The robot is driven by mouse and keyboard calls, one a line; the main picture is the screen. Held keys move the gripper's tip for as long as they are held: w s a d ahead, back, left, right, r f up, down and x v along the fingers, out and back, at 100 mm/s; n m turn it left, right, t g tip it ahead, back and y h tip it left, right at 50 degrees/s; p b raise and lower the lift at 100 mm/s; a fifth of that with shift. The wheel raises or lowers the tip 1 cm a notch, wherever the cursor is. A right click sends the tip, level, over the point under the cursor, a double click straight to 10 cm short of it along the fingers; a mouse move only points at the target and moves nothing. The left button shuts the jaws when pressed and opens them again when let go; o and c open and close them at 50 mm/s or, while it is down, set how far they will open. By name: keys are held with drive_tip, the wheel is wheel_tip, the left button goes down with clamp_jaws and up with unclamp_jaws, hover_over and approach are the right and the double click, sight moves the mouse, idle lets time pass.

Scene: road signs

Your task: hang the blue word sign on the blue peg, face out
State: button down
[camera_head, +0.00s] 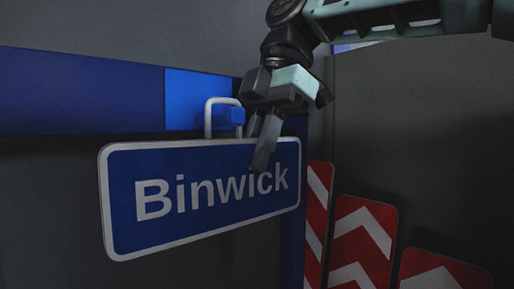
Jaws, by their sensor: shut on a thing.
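The blue word sign (160,228), white-bordered and reading "Binwick", faces the camera and is roughly upright, its right end higher in the picture. A pale wire loop (208,118) stands up from its top edge. The blue peg (234,115) shows within the loop's outline, covering part of its right side; I cannot tell whether the loop rests on it. My gripper (262,143) is shut on the sign at its top edge, right of the loop. One finger crosses the sign's face above the last letters; the other finger's tip is hidden.
A dark blue rail (80,92) runs along the wall, with a brighter blue panel (188,100) behind the peg. Red-and-white striped boards (318,215) and chevron boards (362,240) stand at the lower right, close to the sign's right end.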

drive_tip(key=shift+f+b, duration=0.45)
drive_tip(key=shift+f, duration=0.15)
drive_tip(key=c, duration=1.3)
unclamp_jaws()
drive_tip(key=shift+p+v, duration=3.85)
drive_tip(key=shift+v, duration=4.85)
